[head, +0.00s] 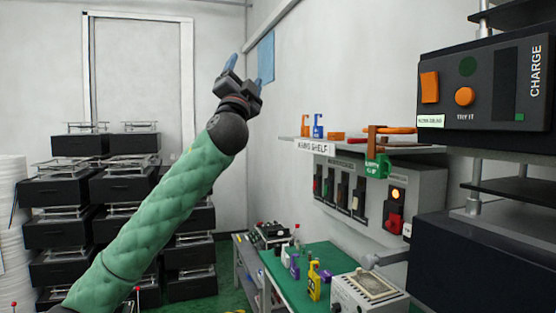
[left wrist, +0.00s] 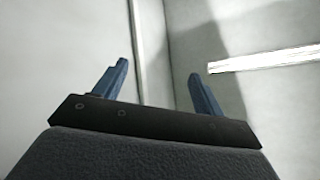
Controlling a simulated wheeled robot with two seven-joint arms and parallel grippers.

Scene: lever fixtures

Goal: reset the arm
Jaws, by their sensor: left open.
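My left arm reaches up from the lower left of the head view. My left gripper (head: 246,70) is raised in front of the pale wall, open and empty, its blue fingers pointing up. In the left wrist view the two blue fingers (left wrist: 158,75) stand wide apart with only wall between them. Nothing touches the gripper. My right gripper does not show. I cannot tell a separate arm or lever that the task might name.
Right of my gripper are a wall shelf (head: 350,146) with small orange and blue items, a grey switch panel (head: 425,185) and a black CHARGE box (head: 487,85). A green-topped bench (head: 320,258) stands below. Black stacked units (head: 60,190) fill the left. Space around the gripper is clear.

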